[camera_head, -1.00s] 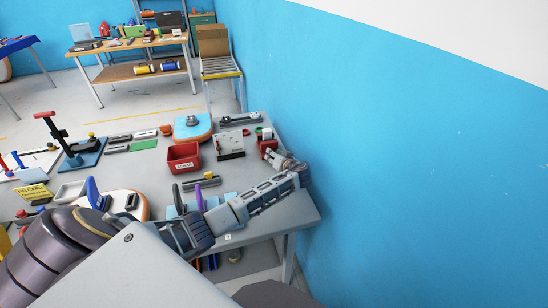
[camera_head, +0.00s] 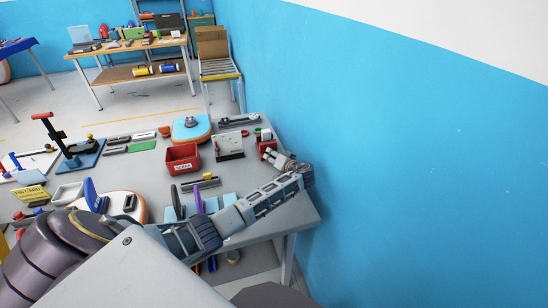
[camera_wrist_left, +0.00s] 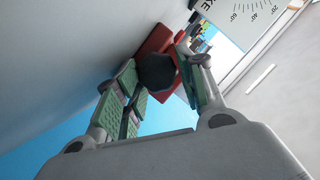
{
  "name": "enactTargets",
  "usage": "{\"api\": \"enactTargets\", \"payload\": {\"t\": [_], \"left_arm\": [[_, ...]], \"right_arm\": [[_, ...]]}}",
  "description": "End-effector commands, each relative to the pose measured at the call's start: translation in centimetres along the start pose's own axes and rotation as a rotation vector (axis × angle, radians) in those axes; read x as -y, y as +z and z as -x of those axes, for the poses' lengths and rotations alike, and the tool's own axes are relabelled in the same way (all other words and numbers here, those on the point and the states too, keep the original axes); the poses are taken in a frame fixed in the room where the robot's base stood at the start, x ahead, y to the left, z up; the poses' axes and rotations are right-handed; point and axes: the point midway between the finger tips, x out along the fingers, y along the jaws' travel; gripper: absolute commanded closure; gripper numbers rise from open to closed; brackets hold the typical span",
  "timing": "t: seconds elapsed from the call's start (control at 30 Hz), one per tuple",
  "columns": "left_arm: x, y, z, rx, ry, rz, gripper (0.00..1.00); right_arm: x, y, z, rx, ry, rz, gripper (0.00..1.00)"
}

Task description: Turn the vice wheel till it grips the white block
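The small red vice (camera_head: 264,146) stands near the right edge of the workbench, by the blue wall. A small white piece, likely the white block (camera_head: 267,134), shows at its top; whether the jaws touch it is too small to tell. My left gripper (camera_head: 277,157) is at the vice's near side. The red vice body (camera_wrist_left: 156,42) is behind the wheel. My right gripper is not in view.
A red bin (camera_head: 182,158) and a pale upright plate (camera_head: 228,146) stand left of the vice. A small green item (camera_head: 257,131) is close behind it. The blue wall (camera_head: 400,150) runs close along my arm's right side. My left forearm crosses the bench's near right corner.

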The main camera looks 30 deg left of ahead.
Motion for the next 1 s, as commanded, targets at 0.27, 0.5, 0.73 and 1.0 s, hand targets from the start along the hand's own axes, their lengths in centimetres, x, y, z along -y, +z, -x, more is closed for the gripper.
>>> {"api": "enactTargets", "payload": {"t": [0.27,0.5,0.73,1.0], "left_arm": [[-0.2,0.4,0.0,0.005,0.004,-0.002,0.43],[-0.3,0.5,0.1,0.006,0.005,-0.002,0.43],[-0.3,0.4,1.1,0.005,0.006,-0.002,0.43],[-0.2,0.3,3.7,0.003,0.005,0.001,0.43]], "right_arm": [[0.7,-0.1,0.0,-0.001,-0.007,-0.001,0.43],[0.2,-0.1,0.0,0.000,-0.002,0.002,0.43],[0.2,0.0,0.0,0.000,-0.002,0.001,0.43],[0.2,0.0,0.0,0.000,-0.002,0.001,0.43]]}}
